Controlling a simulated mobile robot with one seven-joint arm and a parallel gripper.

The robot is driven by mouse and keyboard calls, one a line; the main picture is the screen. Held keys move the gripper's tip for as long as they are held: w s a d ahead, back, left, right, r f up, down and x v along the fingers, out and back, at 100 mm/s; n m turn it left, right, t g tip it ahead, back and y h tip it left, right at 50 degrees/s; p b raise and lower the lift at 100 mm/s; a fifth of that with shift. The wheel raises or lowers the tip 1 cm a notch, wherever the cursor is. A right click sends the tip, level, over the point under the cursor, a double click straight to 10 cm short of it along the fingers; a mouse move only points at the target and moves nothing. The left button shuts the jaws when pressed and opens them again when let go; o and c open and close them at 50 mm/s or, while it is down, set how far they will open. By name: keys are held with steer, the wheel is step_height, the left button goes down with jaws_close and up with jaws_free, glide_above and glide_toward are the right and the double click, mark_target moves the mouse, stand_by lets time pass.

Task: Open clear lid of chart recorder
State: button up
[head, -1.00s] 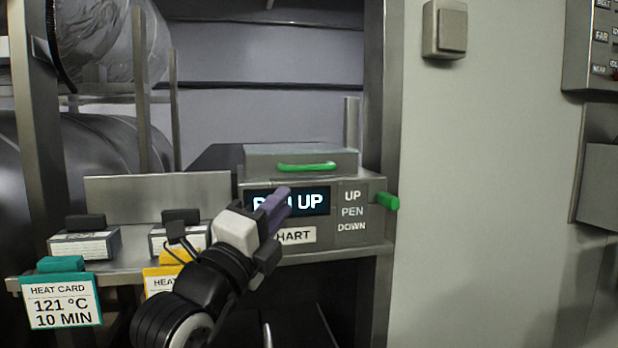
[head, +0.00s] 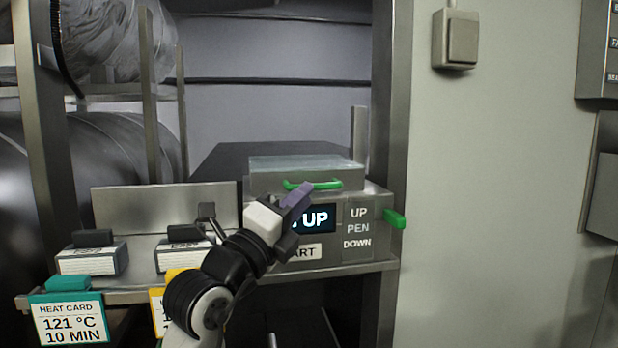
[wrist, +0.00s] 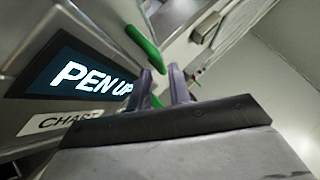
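The chart recorder (head: 375,262) sits on a shelf, with a display reading "PEN UP" in the wrist view (wrist: 85,78). Its clear lid (head: 305,162) lies closed on top, with a green bar handle (head: 328,185) along the front. The handle also shows in the wrist view (wrist: 143,46). My gripper (head: 303,192) is at the handle's left part, covering some of it in the head view. In the wrist view its two purple fingers (wrist: 160,74) stand apart, with green showing in the gap. Whether they touch the handle I cannot tell.
A green pen lever (head: 395,218) sticks out on the recorder's right side, by the "UP PEN DOWN" label. Two card blocks (head: 92,260) stand on the shelf (head: 140,293) at left, with heat cards hanging in front. A post (head: 392,120) rises at right.

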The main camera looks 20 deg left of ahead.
mark_target(304, 174)
steer(key=shift+p+x, duration=0.4)
steer(key=shift+x, duration=1.15)
steer(key=shift+c, duration=0.2)
jaws_close()
